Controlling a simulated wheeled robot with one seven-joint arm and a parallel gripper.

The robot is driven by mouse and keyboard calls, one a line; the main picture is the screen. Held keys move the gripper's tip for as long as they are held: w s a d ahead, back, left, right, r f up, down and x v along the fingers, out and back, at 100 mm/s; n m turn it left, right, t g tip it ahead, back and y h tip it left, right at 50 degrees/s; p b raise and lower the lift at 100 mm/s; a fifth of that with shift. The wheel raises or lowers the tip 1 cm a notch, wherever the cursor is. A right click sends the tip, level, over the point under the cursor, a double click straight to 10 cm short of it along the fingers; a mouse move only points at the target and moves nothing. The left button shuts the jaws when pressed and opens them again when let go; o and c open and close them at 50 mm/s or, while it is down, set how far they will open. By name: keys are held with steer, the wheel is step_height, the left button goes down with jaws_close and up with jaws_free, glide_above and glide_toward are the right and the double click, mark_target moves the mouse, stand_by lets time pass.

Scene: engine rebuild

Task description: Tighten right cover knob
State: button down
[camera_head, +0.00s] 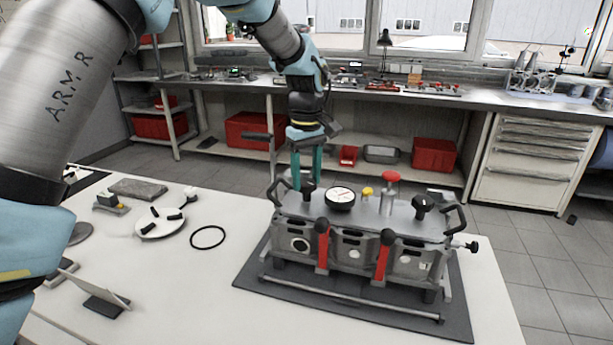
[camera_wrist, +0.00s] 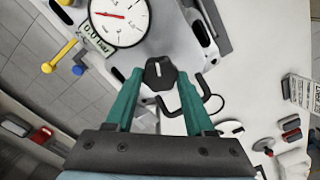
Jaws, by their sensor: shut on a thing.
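The grey engine cover (camera_head: 375,217) lies on the engine block with a black cover knob near each end. The left-end knob (camera_head: 309,187) is between the green fingers of my gripper (camera_head: 307,181). In the wrist view this black knob (camera_wrist: 160,73) has a white mark and sits between the fingertips of my gripper (camera_wrist: 160,76), which is shut on it. The right-end knob (camera_head: 423,204) stands free. I cannot tell how tight either knob is.
Two red-levered clamps (camera_head: 383,258) are at the front. A black ring (camera_head: 207,237) lies on the table.

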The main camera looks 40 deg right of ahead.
mark_target(306, 182)
steer(key=m, duration=1.2)
steer(key=shift+m+p, duration=0.3)
steer(key=shift+m, duration=0.1)
stand_by(0.3)
steer(key=shift+c, duration=1.3)
jaws_free()
step_height(306, 182, up, 11)
steer(key=b, duration=0.2)
steer(key=shift+b, duration=0.4)
steer(key=shift+f, duration=0.1)
